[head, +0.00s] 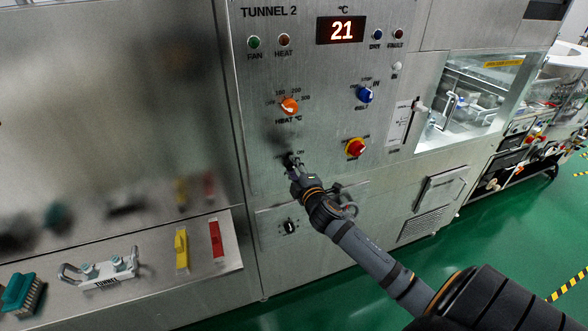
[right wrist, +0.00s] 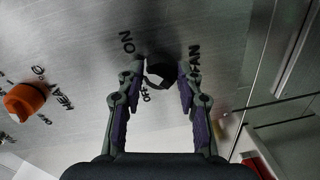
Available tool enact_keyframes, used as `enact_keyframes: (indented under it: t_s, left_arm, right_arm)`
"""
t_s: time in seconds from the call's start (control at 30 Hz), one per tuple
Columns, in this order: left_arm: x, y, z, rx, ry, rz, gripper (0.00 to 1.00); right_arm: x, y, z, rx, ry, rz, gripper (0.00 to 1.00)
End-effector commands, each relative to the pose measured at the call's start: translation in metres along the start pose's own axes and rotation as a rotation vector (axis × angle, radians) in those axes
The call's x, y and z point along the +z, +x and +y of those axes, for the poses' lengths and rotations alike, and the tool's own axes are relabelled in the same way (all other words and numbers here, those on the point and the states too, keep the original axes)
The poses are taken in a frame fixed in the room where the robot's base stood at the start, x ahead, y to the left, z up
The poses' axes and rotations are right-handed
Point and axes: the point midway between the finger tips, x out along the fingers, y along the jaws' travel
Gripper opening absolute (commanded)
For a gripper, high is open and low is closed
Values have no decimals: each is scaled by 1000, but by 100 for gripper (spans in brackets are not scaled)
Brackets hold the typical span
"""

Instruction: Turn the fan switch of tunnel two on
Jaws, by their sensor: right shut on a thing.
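The tunnel 2 panel (head: 330,110) stands in front of me in the head view. The fan switch, a black rotary knob (right wrist: 161,66), shows in the right wrist view beside the FAN, ON and OFF labels. My right gripper (right wrist: 160,78) has one finger on each side of the knob and is shut on it. In the head view my right gripper (head: 292,163) is at the lower left of the panel and hides most of the knob. Which way the knob points is hard to tell. My left gripper is not in view.
The panel also bears an orange heat knob (head: 289,106), a blue belt knob (head: 364,94), a red-and-yellow switch (head: 355,147), a green fan lamp (head: 254,42) and a display reading 21 (head: 341,30). A ledge (head: 150,290) with several tools is at the left. Green floor lies at the right.

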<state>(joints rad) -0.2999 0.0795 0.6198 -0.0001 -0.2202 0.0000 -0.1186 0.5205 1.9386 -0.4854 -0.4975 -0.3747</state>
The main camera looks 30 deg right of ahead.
Motion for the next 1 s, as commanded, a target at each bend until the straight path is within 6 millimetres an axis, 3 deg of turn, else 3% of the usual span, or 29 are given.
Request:
enact_keyframes:
  t_s: [0.3,0.33,0.47,0.8,1.0]
  left_arm:
    - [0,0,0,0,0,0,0]
    - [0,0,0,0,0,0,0]
    - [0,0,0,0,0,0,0]
    - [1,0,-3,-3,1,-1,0]
    - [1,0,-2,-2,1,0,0]
  right_arm:
    - [0,0,0,0,3,0,4]
    - [0,0,0,0,2,0,40]
    - [0,0,0,0,2,0,57]
    - [0,-2,0,-1,0,0,59]
    - [0,-36,-2,-5,-7,2,59]
